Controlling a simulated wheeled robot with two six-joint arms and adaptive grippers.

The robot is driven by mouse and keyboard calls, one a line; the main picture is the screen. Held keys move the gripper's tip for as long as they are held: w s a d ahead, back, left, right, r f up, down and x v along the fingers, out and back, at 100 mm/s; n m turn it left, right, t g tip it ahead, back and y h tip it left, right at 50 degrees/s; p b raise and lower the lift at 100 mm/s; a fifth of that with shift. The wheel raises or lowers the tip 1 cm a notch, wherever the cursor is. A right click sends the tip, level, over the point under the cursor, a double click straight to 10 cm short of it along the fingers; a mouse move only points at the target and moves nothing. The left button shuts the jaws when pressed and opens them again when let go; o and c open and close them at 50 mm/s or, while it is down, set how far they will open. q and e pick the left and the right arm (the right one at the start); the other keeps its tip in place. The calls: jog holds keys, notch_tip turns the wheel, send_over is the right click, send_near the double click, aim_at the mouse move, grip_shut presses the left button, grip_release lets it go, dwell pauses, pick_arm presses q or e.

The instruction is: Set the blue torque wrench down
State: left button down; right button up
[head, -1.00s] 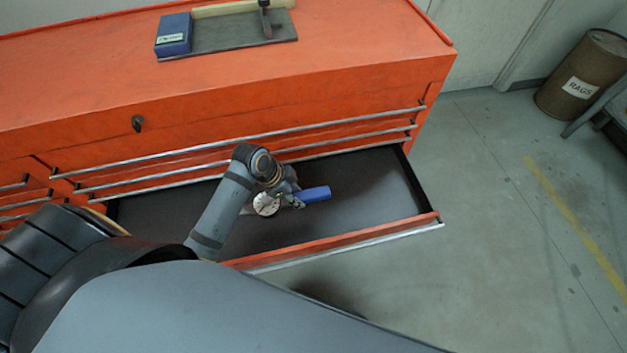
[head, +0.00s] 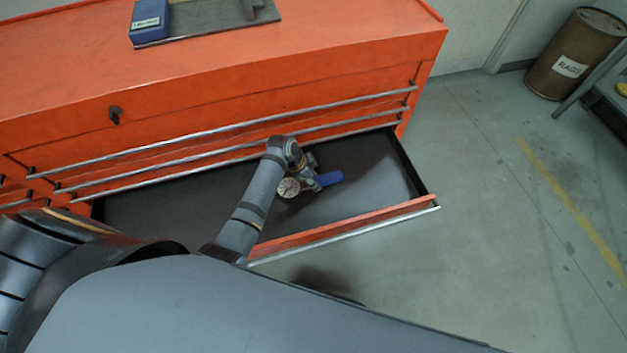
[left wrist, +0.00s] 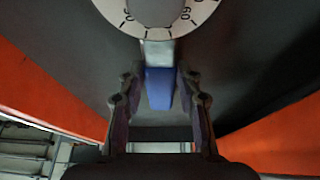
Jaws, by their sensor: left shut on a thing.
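The blue torque wrench (head: 329,178) is at the open drawer (head: 345,216) of the orange tool chest. Its white round dial (head: 289,188) shows at its left end. In the left wrist view the blue part (left wrist: 159,88) lies between the two fingers of the left gripper (left wrist: 160,100), with the dial (left wrist: 158,14) at the top edge. I cannot tell whether the wrench touches the drawer floor. My right gripper is out of view.
The chest top (head: 230,70) is above the drawer, with a blue box (head: 150,22) and a dark tray (head: 215,22) on it. The drawer floor is bare around the wrench. A rags drum (head: 575,55) stands at the far right.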

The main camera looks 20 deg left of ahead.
pick_arm(q)
jog(key=shift+w+f, duration=0.15)
jog(key=c, duration=0.9)
grip_release()
jog(key=shift+f, duration=0.1)
jog(key=p+v, duration=0.2)
jog(key=v, duration=1)
jog(key=shift+a, duration=0.1)
jog(key=shift+s, duration=0.2)
